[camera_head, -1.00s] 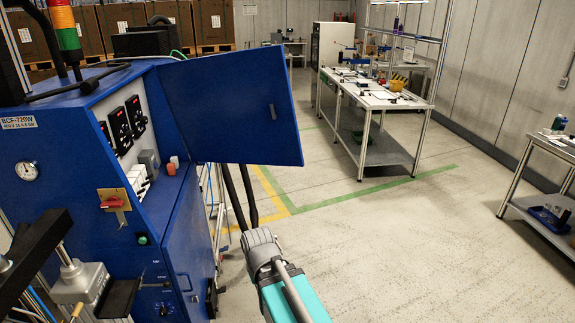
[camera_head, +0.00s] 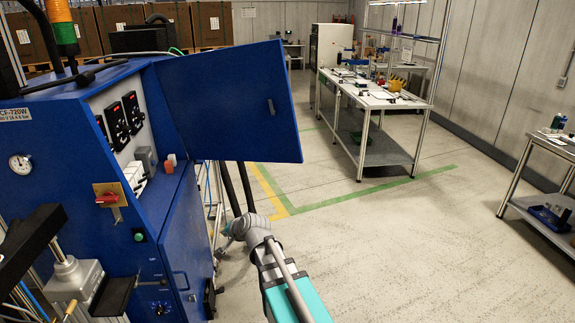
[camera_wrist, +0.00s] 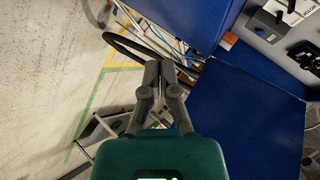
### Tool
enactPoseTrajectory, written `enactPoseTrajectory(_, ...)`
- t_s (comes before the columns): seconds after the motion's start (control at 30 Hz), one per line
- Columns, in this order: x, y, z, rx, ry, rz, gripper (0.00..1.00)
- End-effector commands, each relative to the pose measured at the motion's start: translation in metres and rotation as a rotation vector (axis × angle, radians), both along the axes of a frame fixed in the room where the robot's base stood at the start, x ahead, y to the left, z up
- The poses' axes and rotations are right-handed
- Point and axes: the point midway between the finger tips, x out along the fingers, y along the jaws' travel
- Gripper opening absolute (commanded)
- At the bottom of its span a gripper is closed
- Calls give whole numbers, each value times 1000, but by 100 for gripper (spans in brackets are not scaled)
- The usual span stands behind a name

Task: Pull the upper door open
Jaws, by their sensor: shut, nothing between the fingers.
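The upper door (camera_head: 229,103) is a blue panel on the blue cabinet (camera_head: 60,140). It stands swung well open, out to the right, with a small dark handle (camera_head: 271,107) near its right edge. Behind it the opening shows gauges and switches. In the wrist view a blue panel (camera_wrist: 255,115) fills the right side; I take it to be this door. My gripper (camera_wrist: 152,72) is shut and empty there, to the left of that panel and apart from its edge. In the head view my arm reaches up below the door; the fingertips are not clear.
The lower blue door (camera_head: 185,245) is closed below. Dark hoses (camera_head: 238,190) hang behind the upper door. A workbench (camera_head: 385,98) with tools stands behind right, another table (camera_head: 545,180) at the far right. The floor between is clear.

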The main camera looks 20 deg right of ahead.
Motion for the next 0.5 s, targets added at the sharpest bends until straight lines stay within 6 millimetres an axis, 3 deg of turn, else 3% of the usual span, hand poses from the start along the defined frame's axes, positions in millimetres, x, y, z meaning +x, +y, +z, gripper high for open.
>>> enactPoseTrajectory(0.03, 17, -2, 5, 68, -43, -56, 0)
enactPoseTrajectory(0.2, 61, -15, 34, 334, -188, -265, 0)
enactPoseTrajectory(0.5, 114, -68, 76, 834, -424, -626, 0)
